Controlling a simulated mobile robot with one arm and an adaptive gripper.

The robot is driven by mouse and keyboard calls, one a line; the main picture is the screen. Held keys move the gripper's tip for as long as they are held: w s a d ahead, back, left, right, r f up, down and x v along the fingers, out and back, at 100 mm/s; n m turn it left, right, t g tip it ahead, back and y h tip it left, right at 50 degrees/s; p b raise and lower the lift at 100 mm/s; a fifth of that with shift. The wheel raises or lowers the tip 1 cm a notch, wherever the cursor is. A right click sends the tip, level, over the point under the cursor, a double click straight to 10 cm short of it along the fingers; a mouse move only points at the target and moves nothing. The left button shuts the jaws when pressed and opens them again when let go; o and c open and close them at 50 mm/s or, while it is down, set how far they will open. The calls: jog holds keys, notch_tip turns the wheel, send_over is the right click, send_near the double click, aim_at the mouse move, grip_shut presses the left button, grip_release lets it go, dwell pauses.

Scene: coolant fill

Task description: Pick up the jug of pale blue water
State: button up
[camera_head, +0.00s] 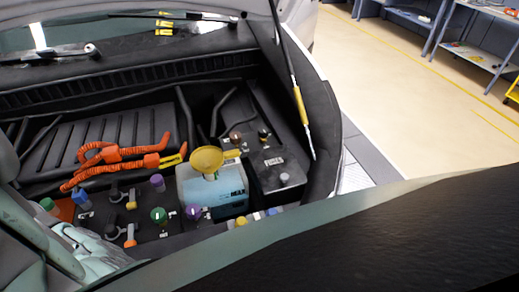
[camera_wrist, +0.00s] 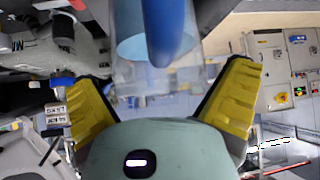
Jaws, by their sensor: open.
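In the wrist view, the two yellow-padded fingers of my gripper (camera_wrist: 162,78) are spread wide apart with nothing held between them. A blue handle (camera_wrist: 166,32) shows at the top centre, beyond and between the fingers. Around it is a clear, pale blue body (camera_wrist: 132,47), which looks like the jug. Its top is cut off by the picture edge, and I cannot tell how far it is from the fingers. The head view does not clearly show the jug or my gripper.
In the head view, a pale blue-filled reservoir (camera_head: 214,192) with a yellow funnel (camera_head: 206,159) stands in the engine bay. Beside it are a black battery (camera_head: 275,170), orange cables (camera_head: 117,157) and several coloured caps. Open floor (camera_head: 400,100) lies right. Control boxes (camera_wrist: 272,68) show in the wrist view.

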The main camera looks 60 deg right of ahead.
jog(key=shift+a, duration=0.1)
jog(key=c, duration=1.1)
jog(key=shift+r, duration=0.1)
